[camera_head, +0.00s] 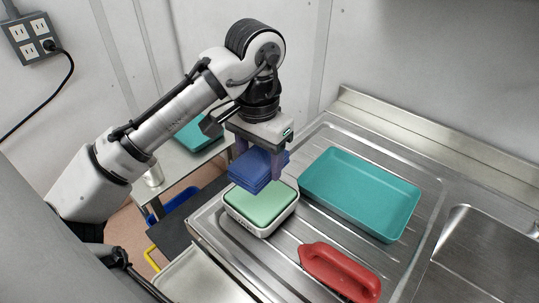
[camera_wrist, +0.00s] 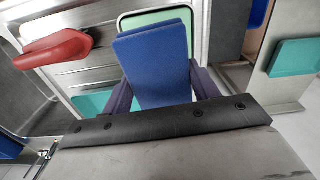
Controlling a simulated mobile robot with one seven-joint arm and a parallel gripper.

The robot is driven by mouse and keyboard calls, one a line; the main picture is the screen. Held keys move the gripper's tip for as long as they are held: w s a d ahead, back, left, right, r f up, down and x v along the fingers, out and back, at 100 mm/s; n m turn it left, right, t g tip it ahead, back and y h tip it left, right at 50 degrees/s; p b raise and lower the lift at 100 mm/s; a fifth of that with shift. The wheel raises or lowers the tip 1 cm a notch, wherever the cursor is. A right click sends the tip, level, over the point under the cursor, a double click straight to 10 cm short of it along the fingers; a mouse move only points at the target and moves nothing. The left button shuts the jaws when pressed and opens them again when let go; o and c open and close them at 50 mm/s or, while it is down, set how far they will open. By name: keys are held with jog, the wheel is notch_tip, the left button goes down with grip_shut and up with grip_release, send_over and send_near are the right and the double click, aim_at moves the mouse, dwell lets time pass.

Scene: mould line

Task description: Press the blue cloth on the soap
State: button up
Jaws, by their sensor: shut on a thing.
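My gripper (camera_head: 259,160) is shut on the folded blue cloth (camera_head: 256,172). The cloth also shows between the two fingers in the wrist view (camera_wrist: 155,65). The green soap (camera_head: 262,205) sits in a white dish (camera_head: 253,228) on the metal drainboard. The cloth is over the back left part of the soap and hides some of it; I cannot tell whether they touch. The soap's green edge shows past the cloth in the wrist view (camera_wrist: 150,18).
A teal tray (camera_head: 360,193) stands right of the soap on the ribbed drainboard (camera_head: 318,143). A red-handled tool (camera_head: 340,270) lies in front. A sink basin (camera_head: 480,260) is at the right. Another teal tray (camera_head: 197,133) is on a side table behind my arm.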

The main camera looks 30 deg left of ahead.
aim_at(260, 194)
jog(key=shift+f+b, duration=3)
jog(key=shift+b, duration=0.15)
jog(key=shift+f, duration=0.55)
dwell(0.6)
notch_tip(260, 194, up, 7)
jog(key=p, duration=0.8)
jog(key=shift+r, duration=0.1)
dwell(0.5)
